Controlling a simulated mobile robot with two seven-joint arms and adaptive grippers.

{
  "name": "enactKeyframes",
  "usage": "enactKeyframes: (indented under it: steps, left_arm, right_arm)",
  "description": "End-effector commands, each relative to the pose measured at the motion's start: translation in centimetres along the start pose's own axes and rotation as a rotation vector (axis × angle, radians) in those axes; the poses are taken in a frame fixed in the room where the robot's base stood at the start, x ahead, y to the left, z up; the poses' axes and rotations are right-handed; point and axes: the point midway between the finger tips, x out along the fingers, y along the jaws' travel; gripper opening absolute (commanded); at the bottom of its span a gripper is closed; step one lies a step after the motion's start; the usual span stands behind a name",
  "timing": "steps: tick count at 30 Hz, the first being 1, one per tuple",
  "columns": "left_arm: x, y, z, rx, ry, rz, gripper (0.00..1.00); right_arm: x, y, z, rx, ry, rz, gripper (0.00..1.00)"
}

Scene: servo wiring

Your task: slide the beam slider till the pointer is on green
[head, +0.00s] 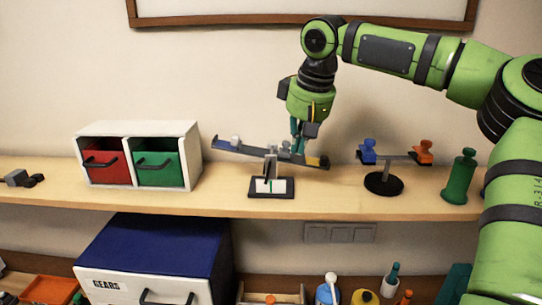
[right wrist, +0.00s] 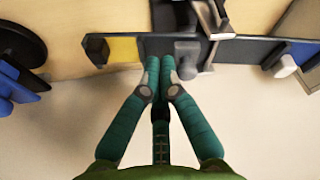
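The balance beam (head: 250,150) stands on the shelf, tilted with its yellow end (head: 316,161) low at the right. A grey slider (head: 285,147) sits on it right of the pivot; it also shows in the right wrist view (right wrist: 187,48). A white block (head: 235,140) is on the left half. The scale plate (head: 281,187) has a green mark; I cannot tell exactly where the pointer meets it. My right gripper (head: 299,150) has its fingertips together at the beam, on the slider's yellow-end side, close beside it. Contact is unclear. My left gripper is out of view.
A small balance stand (head: 384,184) with blue and orange pieces and a green cylinder (head: 460,177) stand to the right. A white box (head: 198,158) with red and green drawers stands to the left. The shelf front between them is mostly clear.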

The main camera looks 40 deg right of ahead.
Motion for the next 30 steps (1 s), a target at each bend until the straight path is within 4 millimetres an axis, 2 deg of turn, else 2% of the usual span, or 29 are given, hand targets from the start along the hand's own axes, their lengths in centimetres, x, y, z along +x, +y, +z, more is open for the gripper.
enactKeyframes:
  steps: [13, 30]
  left_arm:
    - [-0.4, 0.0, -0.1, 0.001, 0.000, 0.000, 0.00]
    - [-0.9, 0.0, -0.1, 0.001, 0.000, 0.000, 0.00]
  right_arm:
    - [-0.1, -0.4, -0.3, 0.000, 0.001, -0.001, 0.00]
    - [-3.3, 0.1, -0.9, 0.000, 0.001, 0.001, 0.00]
